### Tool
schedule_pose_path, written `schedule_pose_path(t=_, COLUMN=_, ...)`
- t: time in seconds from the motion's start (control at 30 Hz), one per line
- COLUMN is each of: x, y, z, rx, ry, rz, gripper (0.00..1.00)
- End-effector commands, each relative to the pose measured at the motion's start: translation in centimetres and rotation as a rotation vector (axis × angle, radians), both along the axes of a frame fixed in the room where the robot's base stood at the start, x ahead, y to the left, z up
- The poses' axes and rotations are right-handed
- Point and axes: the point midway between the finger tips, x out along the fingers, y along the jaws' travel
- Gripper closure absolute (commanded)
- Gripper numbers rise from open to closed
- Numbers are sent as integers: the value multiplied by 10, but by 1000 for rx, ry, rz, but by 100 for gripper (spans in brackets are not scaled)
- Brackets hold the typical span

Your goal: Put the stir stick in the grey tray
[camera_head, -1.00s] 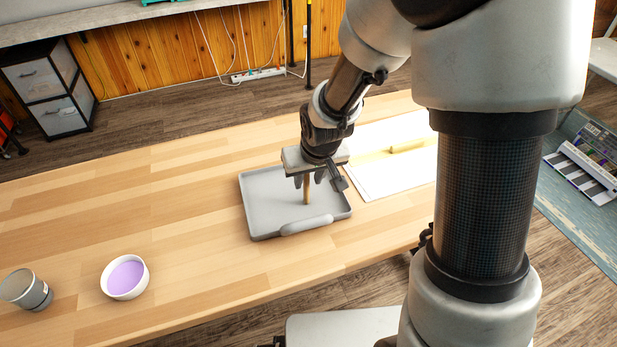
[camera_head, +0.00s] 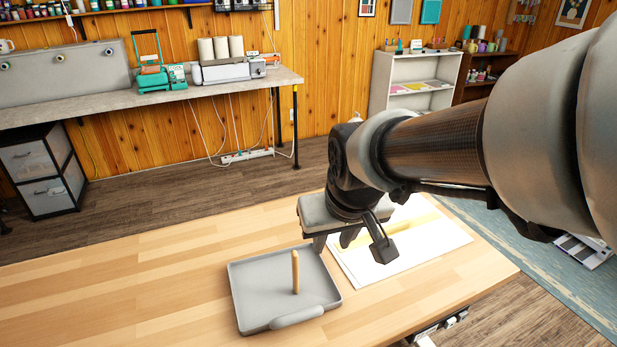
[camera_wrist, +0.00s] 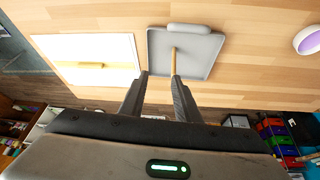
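The grey tray (camera_head: 258,300) sits on the wooden table; it also shows in the wrist view (camera_wrist: 197,62). The tan stir stick (camera_head: 295,272) is inside the tray, free of my gripper. It looks upright in the head view, but I cannot tell surely whether it stands or lies. It also shows in the wrist view (camera_wrist: 173,60). My gripper (camera_head: 332,247) is open and empty, at the tray's far right edge in the head view. Its fingers (camera_wrist: 160,76) are apart in the wrist view.
A white sheet (camera_head: 430,259) with a yellow bar (camera_wrist: 88,66) lies beside the tray. A white bowl (camera_wrist: 305,40) with purple contents shows at the wrist view's edge. The table left of the tray (camera_head: 120,300) is clear in the head view.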

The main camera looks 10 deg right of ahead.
Motion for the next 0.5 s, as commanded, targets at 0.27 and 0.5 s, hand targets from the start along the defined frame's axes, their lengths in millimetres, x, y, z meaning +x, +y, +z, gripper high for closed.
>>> schedule_pose_path(t=0.27, x=-84, y=-36, z=53, rx=21, ry=-54, rz=-108, gripper=70)
schedule_pose_path(t=0.5, x=-103, y=-41, z=57, rx=29, ry=-55, rz=-127, gripper=70)
